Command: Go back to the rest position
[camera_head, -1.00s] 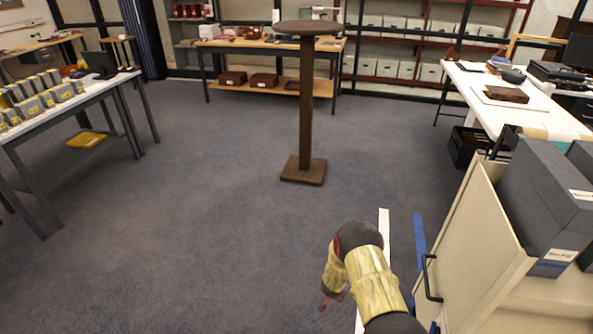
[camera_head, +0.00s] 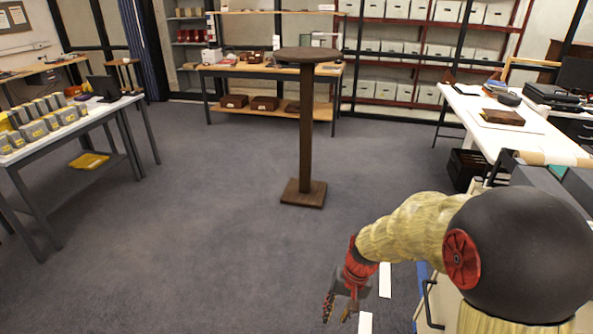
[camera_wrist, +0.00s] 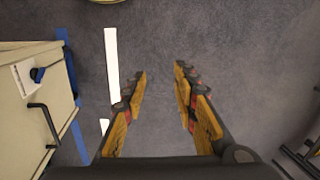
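My gripper (camera_head: 345,306) hangs from my bent arm at the lower right of the head view, pointing down over the grey carpet. In the wrist view my gripper (camera_wrist: 160,80) has its two fingers spread apart, with only carpet between them. It holds nothing. A cream cabinet (camera_wrist: 25,110) with a dark handle is on the left of the wrist view, apart from the fingers. In the head view my arm hides most of this cabinet.
A brown pedestal (camera_head: 306,130) stands mid-floor. A table with several small boxes (camera_head: 70,127) is at the left, and a white table (camera_head: 480,118) at the right. A wooden-topped bench (camera_head: 270,70) is at the back. Carpet is clear at centre-left. White tape (camera_wrist: 112,65) marks the floor.

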